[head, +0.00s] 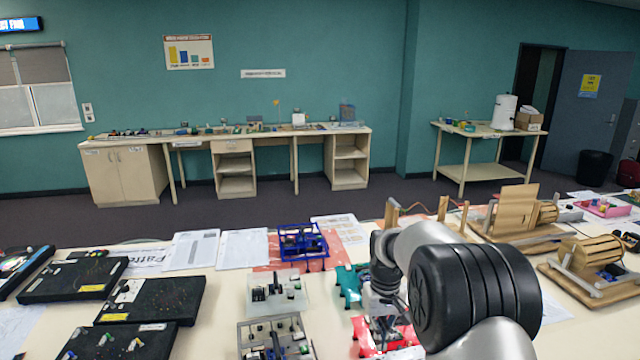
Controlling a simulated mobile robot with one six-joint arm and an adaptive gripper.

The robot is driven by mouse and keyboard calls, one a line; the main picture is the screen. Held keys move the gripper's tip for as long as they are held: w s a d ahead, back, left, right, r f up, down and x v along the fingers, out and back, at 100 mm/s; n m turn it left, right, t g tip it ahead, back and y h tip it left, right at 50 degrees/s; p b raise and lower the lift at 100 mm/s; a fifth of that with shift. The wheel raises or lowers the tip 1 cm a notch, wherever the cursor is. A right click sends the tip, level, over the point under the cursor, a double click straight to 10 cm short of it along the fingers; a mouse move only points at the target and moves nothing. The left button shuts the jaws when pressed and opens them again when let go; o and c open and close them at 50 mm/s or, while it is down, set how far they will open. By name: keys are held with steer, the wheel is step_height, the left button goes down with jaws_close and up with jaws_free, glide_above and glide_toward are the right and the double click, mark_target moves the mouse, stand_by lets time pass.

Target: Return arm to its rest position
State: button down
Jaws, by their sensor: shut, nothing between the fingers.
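My arm (470,290) rises from the bottom edge right of centre, over the near table. Its thick black joint and grey links fill that part of the head view. My gripper (384,288) shows only in part, as a dark shape left of the arm's grey link, pointing down over the table. It is shut and holds nothing. The arm hides much of what lies behind it, and the fingertips are hard to make out against the small devices below.
The near table (225,290) is crowded. Black boards (150,298) lie at left, a blue frame (300,243) and a red-based device (388,338) near the middle, and wooden machines (590,265) at right. A long bench (150,139) stands along the wall, with open floor (300,208) before it.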

steer(key=shift+t, duration=0.5)
steer(key=s+r, duration=0.1)
steer(key=r, duration=0.2)
steer(key=s+r, duration=0.2)
steer(key=r, duration=0.1)
steer(key=s+r, duration=0.1)
steer(key=r, duration=0.2)
steer(key=shift+s, duration=0.4)
steer(key=s+r+m+t, duration=0.1)
steer(key=s+r, duration=0.7)
steer(key=s, duration=0.3)
steer(key=s+f+m+t+b, duration=0.1)
steer(key=s+t, duration=0.1)
steer(key=s, duration=1.6)
steer(key=shift+s+f+t, duration=0.25)
steer(key=shift+s+t, duration=0.05)
steer(key=shift+s, duration=0.05)
